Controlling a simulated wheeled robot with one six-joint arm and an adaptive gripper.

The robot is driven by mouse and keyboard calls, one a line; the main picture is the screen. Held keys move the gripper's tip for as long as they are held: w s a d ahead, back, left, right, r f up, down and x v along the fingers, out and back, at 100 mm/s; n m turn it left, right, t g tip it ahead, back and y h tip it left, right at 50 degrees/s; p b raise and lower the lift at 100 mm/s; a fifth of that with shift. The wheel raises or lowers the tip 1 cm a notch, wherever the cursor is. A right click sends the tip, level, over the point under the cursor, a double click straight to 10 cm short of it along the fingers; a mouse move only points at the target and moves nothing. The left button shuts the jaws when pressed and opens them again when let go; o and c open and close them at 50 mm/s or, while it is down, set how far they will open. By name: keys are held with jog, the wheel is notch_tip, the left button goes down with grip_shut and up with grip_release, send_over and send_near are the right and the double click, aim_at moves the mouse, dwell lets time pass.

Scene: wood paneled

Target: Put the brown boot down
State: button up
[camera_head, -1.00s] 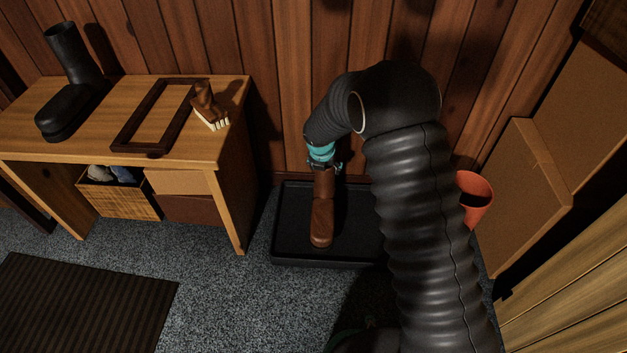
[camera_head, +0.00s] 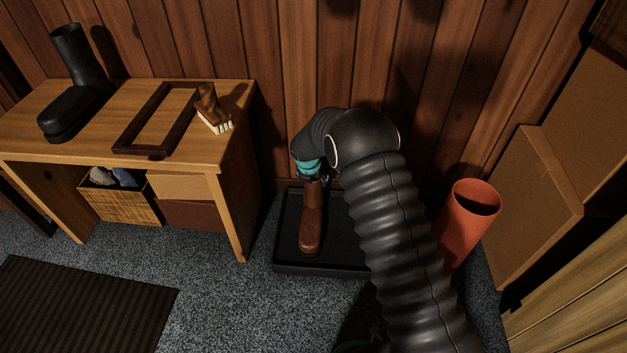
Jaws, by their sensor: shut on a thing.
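The brown boot (camera_head: 312,222) is upright in the head view, over the left part of a black tray (camera_head: 330,269) on the floor, its toe toward me. My gripper (camera_head: 312,180) is shut on the top of the boot's shaft. The fingertips are small and partly hidden by my arm. The boot's sole looks at or very near the tray floor; I cannot tell whether it touches. My arm hides the right part of the tray.
A wooden bench (camera_head: 226,165) at the left bears a black boot (camera_head: 78,85), a dark frame (camera_head: 155,118) and a brush (camera_head: 212,108). An orange bin (camera_head: 466,222) stands right of my arm. Cardboard (camera_head: 525,205) leans at the right. A dark mat (camera_head: 75,310) lies front left.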

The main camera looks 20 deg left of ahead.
jog(key=o, duration=1.8)
jog(key=shift+c, duration=0.2)
jog(key=p+v, duration=0.2)
jog(key=v, duration=1)
jog(key=shift+r, duration=0.1)
